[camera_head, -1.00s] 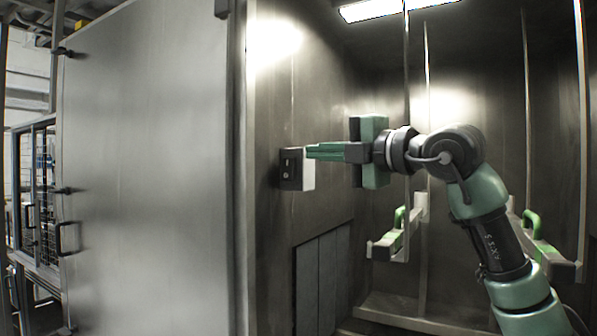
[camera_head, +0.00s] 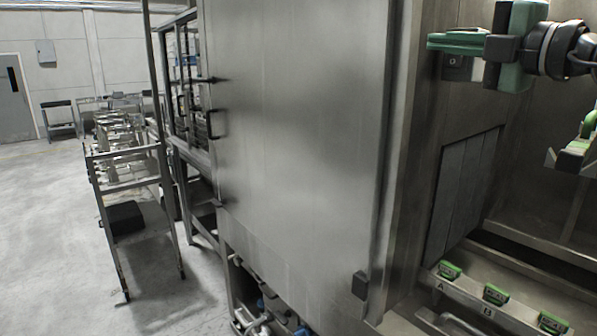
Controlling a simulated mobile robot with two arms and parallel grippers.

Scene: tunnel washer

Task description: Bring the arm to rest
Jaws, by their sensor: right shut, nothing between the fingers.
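My right gripper (camera_head: 434,41) is at the upper right of the head view, with its green fingers pointing left. The fingers are together and hold nothing. My arm comes in from the right edge, and most of it is out of the picture. A dark switch box (camera_head: 458,70) on the steel side wall shows just below and behind the fingers, partly hidden by them. I cannot tell how large the gap between them is. My left gripper is not in view.
A large steel door panel (camera_head: 295,130) fills the middle. A ledge (camera_head: 472,292) with green lettered blocks lies low at right. A metal rack cart (camera_head: 125,190) with a black box stands at left. The grey floor (camera_head: 45,250) at left is open.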

